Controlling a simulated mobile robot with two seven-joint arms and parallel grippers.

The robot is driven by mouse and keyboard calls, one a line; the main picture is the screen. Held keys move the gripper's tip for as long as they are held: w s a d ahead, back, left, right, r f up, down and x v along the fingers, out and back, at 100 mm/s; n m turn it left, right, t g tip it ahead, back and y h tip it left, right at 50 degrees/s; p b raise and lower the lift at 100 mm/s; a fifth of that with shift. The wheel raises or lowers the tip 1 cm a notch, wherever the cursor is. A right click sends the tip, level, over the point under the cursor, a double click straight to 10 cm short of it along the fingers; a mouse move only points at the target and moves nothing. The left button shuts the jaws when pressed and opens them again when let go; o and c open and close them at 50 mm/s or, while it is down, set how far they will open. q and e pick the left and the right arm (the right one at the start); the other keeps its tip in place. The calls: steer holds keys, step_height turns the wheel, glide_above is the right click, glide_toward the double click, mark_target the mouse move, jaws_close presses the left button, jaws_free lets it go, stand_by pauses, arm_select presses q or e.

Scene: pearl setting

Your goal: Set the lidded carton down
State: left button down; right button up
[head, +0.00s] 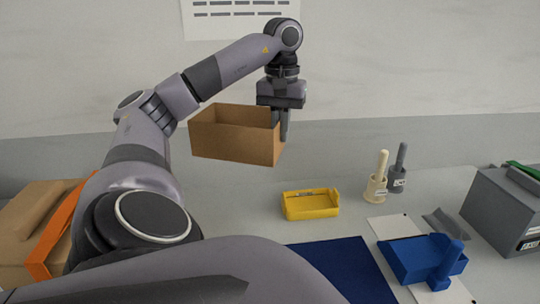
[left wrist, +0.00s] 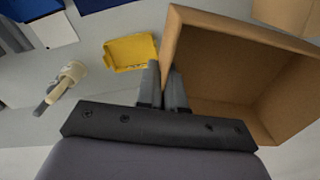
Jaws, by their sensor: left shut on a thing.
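An open-topped brown carton (head: 230,144) hangs in the air in the head view, above the back of the table. Its inside is bare and I see no lid on it; it also shows in the left wrist view (left wrist: 225,62). My left gripper (head: 284,128) points down at its right end and is shut on the carton's wall, one finger on each side, as the left wrist view shows (left wrist: 163,88). The underside of the carton is hidden. My right gripper is not in view.
A yellow tray (head: 311,205) stands on the grey table, right of and below the carton. A cream holder (head: 376,188), a grey holder (head: 398,180), a blue bin (head: 415,262) and a grey box (head: 505,210) are further right. A brown box (head: 32,215) is at left.

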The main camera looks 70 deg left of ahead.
mark_target(280, 152)
arm_select(q)
step_height(280, 152, down, 6)
steer(key=b, duration=0.4)
steer(key=shift+b, duration=0.4)
step_height(280, 152, down, 12)
steer(key=b, duration=0.3)
steer(key=shift+r, duration=0.25)
steer(key=shift+f+b, duration=0.15)
steer(key=shift+b, duration=0.2)
steer(key=c, duration=1.7)
jaws_free()
steer(key=o, duration=0.4)
steer(key=shift+o, duration=0.2)
